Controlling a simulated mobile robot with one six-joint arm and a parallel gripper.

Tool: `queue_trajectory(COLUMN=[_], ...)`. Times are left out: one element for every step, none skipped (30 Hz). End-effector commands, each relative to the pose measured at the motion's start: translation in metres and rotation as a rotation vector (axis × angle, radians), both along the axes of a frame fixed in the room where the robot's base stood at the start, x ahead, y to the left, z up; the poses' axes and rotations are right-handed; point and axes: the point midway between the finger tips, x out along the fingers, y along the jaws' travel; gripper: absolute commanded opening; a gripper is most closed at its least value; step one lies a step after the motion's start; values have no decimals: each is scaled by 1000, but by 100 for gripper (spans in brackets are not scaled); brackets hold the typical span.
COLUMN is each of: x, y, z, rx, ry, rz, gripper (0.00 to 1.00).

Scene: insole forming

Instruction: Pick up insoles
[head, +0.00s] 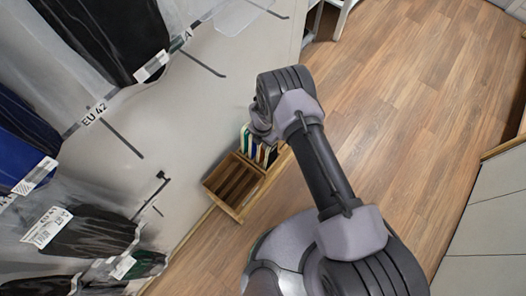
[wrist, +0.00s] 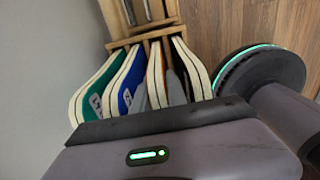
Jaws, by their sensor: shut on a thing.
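Several insoles with pale edges stand side by side as a row (head: 259,149), at the upper right end of a slotted wooden rack (head: 208,184). In the wrist view they are a green insole (wrist: 98,88), a blue insole (wrist: 126,84), a grey and orange one (wrist: 158,82) and a black one (wrist: 194,74). My gripper (head: 259,132) is at the insoles, shut on them. In the wrist view its dark, wide jaw (wrist: 165,122) crosses their near ends; the other jaw and the exact contact are hidden.
The rack's slots in front of the insoles look empty. A pale wall panel (head: 150,120) with hooks and bagged goods (head: 95,235) stands close on the left. Open wooden floor (head: 420,100) lies to the right. My round base is close to the rack.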

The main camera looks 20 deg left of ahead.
Motion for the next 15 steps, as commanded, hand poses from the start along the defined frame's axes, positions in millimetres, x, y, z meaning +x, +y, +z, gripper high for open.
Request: queue_trajectory(x=[0, 0, 0, 0, 0, 0, 0, 0, 0, 0, 0, 0, 0, 0, 0], y=[0, 0, 0, 0, 0, 0, 0, 0, 0, 0, 0, 0, 0, 0, 0], z=[0, 0, 0, 0, 0, 0, 0, 0, 0, 0, 0, 1, 2, 4, 8], rx=[0, 0, 0, 0, 0, 0, 0, 0, 0, 0, 0, 0, 0, 1, 1], ry=[0, 0, 0, 0, 0, 0, 0, 0, 0, 0, 0, 0, 0, 0, 0], rz=[0, 0, 0, 0, 0, 0, 0, 0, 0, 0, 0, 0, 0, 0, 0], gripper=[0, 0, 0, 0, 0, 0, 0, 0, 0, 0, 0, 0, 0, 0, 0])
